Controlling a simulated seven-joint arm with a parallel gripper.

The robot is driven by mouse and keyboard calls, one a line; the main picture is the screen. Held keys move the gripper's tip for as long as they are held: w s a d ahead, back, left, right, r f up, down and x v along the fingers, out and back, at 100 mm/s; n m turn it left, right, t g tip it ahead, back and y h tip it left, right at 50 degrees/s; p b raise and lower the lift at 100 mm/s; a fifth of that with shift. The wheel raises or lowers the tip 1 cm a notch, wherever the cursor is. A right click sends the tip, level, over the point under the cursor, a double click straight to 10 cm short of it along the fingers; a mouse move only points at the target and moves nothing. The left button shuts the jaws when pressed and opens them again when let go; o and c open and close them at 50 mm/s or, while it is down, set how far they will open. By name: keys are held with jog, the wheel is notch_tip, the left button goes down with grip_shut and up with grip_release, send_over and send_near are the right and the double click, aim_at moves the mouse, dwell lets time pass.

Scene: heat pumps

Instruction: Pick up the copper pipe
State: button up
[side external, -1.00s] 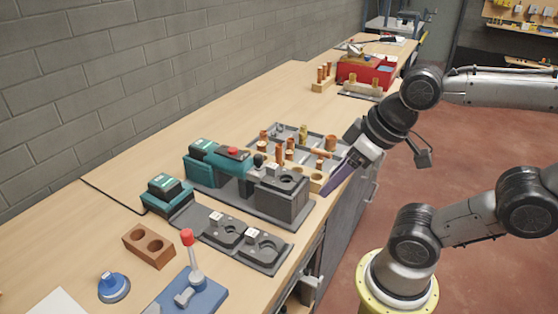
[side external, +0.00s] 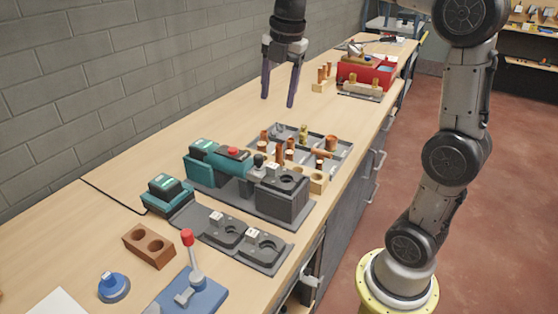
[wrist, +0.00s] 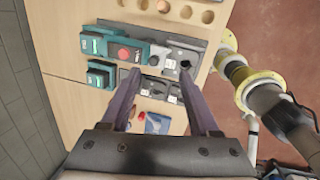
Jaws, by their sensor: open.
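My gripper (side external: 280,100) is open and empty, pointing down high above the bench in the side external view. Its two purple fingers also show in the wrist view (wrist: 163,95), spread apart over the bench. Several copper pipe pieces (side external: 280,152) stand in a grey divided tray (side external: 346,150) below my gripper; one copper piece (side external: 321,154) lies tilted at the tray's right side. More copper pipes (side external: 325,72) stand in a wooden block farther back. I cannot tell which piece is the copper pipe of the task.
A teal and grey machine (side external: 235,165) stands in front of the tray. Grey fixtures (side external: 235,235), a brown two-hole block (side external: 148,245) and a blue lever base (side external: 190,295) are nearer. A red bin (side external: 372,72) is at the back. The bench's left strip along the wall is clear.

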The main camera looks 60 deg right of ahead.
jog(key=w+d+f+g, duration=0.1)
jog(key=w+d+f, duration=0.3)
jog(key=d, duration=0.2)
jog(key=m+g, duration=0.1)
send_near(279, 145)
jog(key=shift+y, duration=0.3)
jog(key=f, duration=0.5)
jog(key=shift+d, duration=0.25)
jog(key=shift+f, duration=3.15)
grip_shut()
